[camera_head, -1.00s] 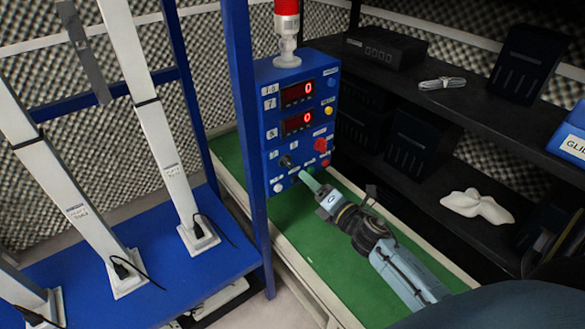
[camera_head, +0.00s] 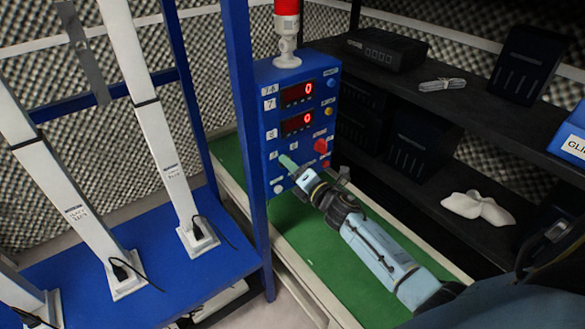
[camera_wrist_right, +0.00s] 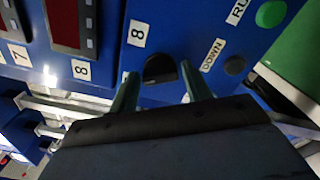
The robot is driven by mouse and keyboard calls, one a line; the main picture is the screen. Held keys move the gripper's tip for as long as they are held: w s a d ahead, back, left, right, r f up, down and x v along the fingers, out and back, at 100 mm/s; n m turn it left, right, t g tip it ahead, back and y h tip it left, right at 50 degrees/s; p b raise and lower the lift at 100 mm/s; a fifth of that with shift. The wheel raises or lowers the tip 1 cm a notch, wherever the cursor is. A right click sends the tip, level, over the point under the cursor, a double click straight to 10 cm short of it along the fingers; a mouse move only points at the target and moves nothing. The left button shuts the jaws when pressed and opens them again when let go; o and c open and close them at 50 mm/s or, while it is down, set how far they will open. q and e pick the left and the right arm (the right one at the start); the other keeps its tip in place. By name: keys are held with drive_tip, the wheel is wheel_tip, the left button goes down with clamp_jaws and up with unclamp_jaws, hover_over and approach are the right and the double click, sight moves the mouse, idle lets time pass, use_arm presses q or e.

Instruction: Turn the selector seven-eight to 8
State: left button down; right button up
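The blue control box (camera_head: 264,110) stands on the green surface, with two red displays that each read 0. In the head view, my right gripper (camera_head: 288,163) reaches the lower panel from the right and hides the knob. The knob's pointing direction is unclear. My left gripper is not in view.
A red knob (camera_head: 321,146) and a yellow button (camera_head: 328,112) are close by on the panel. A blue frame post (camera_head: 248,140) stands left of the box. Dark shelves (camera_head: 430,95) with boxes stand right. The green surface (camera_head: 310,240) below is clear.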

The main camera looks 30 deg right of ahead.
drive_tip(key=c, duration=0.7)
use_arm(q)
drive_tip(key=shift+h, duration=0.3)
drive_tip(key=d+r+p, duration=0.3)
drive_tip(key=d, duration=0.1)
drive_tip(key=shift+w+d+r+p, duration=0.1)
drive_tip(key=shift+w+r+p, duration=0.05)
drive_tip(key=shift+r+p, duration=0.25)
use_arm(e)
drive_tip(key=m, duration=1.1)
drive_tip(key=shift+m, duration=0.4)
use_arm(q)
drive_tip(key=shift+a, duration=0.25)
use_arm(e)
drive_tip(key=shift+m, duration=0.3)
drive_tip(key=o, duration=1)
